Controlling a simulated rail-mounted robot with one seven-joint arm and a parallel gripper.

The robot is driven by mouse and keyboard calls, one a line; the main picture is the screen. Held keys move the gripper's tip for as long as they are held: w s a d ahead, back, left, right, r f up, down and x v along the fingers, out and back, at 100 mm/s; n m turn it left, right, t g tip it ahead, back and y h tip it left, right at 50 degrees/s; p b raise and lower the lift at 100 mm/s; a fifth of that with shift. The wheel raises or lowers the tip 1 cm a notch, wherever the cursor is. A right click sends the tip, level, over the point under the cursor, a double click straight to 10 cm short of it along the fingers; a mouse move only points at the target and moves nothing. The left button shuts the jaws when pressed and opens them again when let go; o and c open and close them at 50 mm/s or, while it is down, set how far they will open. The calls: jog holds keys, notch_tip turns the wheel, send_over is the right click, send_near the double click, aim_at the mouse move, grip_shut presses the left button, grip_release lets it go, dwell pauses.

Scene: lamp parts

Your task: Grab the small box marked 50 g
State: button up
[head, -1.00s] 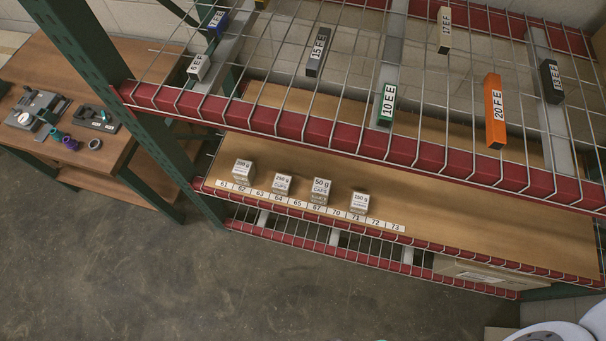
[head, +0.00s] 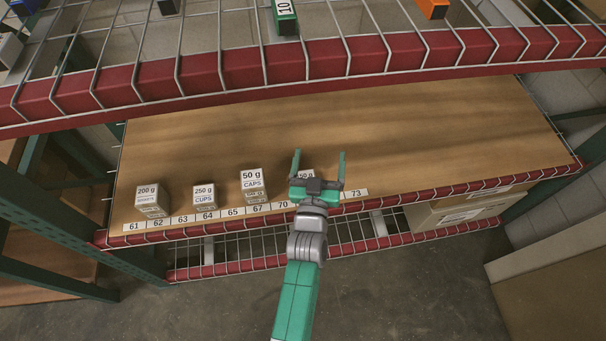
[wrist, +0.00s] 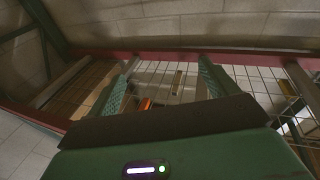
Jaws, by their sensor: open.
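The small box marked 50 g CAPS (head: 253,186) stands upright on the wooden shelf (head: 400,130) near its front edge, behind the number strip. My gripper (head: 319,160) is open and empty, to the right of the 50 g box and apart from it. It is in front of another small box (head: 305,175) and hides most of it. In the wrist view my gripper (wrist: 165,80) points toward wire mesh, and no small box marked 50 g shows there.
Boxes marked 200 g (head: 151,200) and 250 g (head: 204,197) stand to the left. A wire shelf with a red beam (head: 300,62) runs above. A cardboard carton (head: 470,206) is below right. The shelf's back and right are clear.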

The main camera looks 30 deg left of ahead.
aim_at(252, 176)
jog(key=s+a+f+g+y, duration=0.1)
jog(key=s+a+f, duration=0.3)
jog(key=s+a+f+n+g+y+b, duration=0.1)
jog(key=s+a+f, duration=0.3)
jog(key=a+f, duration=0.1)
jog(key=s+a+f+n+g+y, duration=0.1)
jog(key=s+a+f+y, duration=0.1)
jog(key=s+a+f, duration=0.2)
jog(key=shift+s+a+f+g+b, duration=0.1)
jog(key=shift+a+f+g+b, duration=0.2)
jog(key=shift+f+g+b, duration=0.15)
jog(key=b+x, duration=0.2)
jog(key=shift+w+f, duration=0.2)
jog(key=shift+w, duration=0.1)
jog(key=shift+w+a+r, duration=0.2)
jog(key=shift+w+a+f+b, duration=0.2)
jog(key=shift+w+b, duration=0.1)
jog(key=shift+b, duration=0.25)
jog(key=b+x, duration=0.1)
jog(key=x, duration=0.1)
jog(key=b+x, duration=0.1)
jog(key=x, duration=0.1)
jog(key=shift+w+d+r+b, duration=0.2)
jog(key=shift+b, duration=0.15)
jog(key=shift+a+r, duration=0.1)
jog(key=c, duration=1.1)
